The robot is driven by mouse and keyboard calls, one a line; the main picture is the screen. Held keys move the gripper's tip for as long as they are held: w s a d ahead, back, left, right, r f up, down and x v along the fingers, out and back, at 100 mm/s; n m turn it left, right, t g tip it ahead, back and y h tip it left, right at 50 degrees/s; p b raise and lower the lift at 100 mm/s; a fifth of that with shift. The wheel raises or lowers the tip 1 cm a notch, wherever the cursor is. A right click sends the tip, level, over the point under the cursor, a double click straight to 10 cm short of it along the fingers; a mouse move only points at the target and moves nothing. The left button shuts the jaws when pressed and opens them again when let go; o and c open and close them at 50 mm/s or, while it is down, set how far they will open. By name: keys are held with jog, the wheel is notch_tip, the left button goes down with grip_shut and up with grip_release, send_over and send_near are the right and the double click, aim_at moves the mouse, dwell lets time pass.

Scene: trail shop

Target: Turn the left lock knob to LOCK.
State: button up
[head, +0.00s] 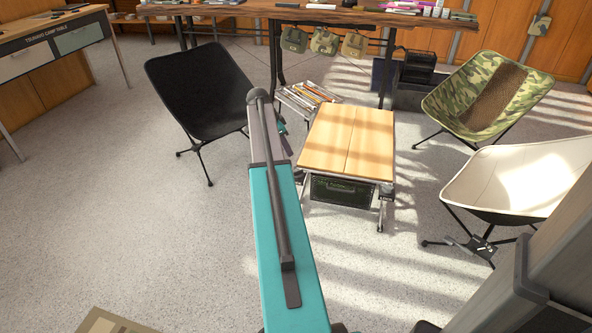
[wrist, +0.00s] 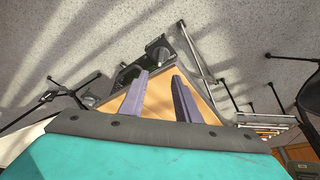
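The low folding table (head: 345,139) has a pale wood top of two boards and stands in the middle of the head view. A grey fitting (head: 386,190) shows at its front right corner. My gripper (wrist: 160,74) is open and empty in the wrist view, with its two purple fingers apart over the wood top (wrist: 158,99). Beyond the fingertips, a dark rounded knob-like part (wrist: 157,48) and a dark bracket (wrist: 126,75) sit at the table's edge. I cannot read LOCK marks or tell which knob is the left one. My arm hides most of the gripper in the head view.
A black chair (head: 197,92) stands left of the table. A camouflage chair (head: 485,95) and a cream chair (head: 520,180) stand to the right. A rack with rolled items (head: 311,95) is behind the table, before a long workbench (head: 330,14).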

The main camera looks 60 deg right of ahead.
aim_at(298, 170)
jog(key=shift+f, duration=0.1)
jog(key=b+x, duration=0.3)
jog(key=x, duration=1)
jog(key=shift+d+f+b, duration=0.15)
jog(key=shift+f+b, duration=0.2)
